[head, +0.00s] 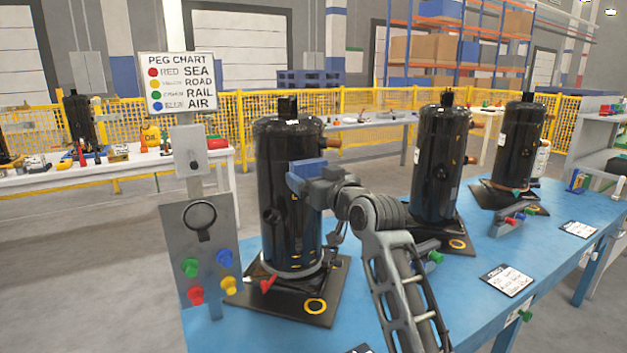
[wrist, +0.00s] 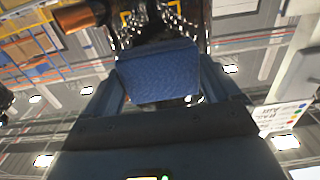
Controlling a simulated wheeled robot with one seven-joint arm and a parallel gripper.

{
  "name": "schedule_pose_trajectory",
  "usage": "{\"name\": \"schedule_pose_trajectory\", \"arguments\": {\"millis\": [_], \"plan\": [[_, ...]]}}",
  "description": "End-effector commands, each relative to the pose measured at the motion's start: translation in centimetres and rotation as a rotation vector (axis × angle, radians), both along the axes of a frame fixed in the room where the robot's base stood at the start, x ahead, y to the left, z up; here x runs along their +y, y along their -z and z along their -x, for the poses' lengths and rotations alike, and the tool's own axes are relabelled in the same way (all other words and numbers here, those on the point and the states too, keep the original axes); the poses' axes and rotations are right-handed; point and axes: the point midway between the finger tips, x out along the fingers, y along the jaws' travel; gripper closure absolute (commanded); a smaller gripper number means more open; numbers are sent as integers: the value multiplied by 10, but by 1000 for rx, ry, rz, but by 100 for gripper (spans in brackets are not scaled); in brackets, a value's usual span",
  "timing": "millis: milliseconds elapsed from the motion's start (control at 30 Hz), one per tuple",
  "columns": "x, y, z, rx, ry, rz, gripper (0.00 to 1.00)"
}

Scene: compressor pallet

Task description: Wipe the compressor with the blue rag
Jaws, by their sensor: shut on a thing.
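The compressor in front of me (head: 282,210) is a tall glossy black cylinder upright on a black base plate (head: 335,285) on the blue table. My gripper (head: 312,172) is shut on the blue rag (head: 308,168), a folded block held against or very near the upper right side of the cylinder. In the wrist view the rag (wrist: 158,72) sits between my two fingers (wrist: 165,95), with the dark shiny cylinder (wrist: 160,20) just beyond it. I cannot tell for sure whether rag and cylinder touch.
A copper stub (head: 331,141) sticks out near the rag. Two more black compressors (head: 438,165) (head: 517,140) stand to the right. A grey panel with coloured pegs (head: 208,250) and a peg chart sign (head: 178,82) stand at left. Paper cards (head: 507,280) lie on the blue table (head: 470,300).

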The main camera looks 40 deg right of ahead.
Motion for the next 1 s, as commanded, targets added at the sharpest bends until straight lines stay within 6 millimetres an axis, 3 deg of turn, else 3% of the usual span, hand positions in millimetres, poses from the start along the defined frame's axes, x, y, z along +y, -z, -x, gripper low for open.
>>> {"name": "schedule_pose_trajectory", "arguments": {"millis": [167, 200, 267, 733, 1000], "plan": [[-1, -2, -3, 1, 0, 0, 43], [-1, -2, -3, 1, 0, 0, 48], [-1, 0, -3, 1, 0, 0, 49], [0, 37, -2, 3, -1, -2, 49], [0, 38, -1, 1, -1, 0, 49]]}}
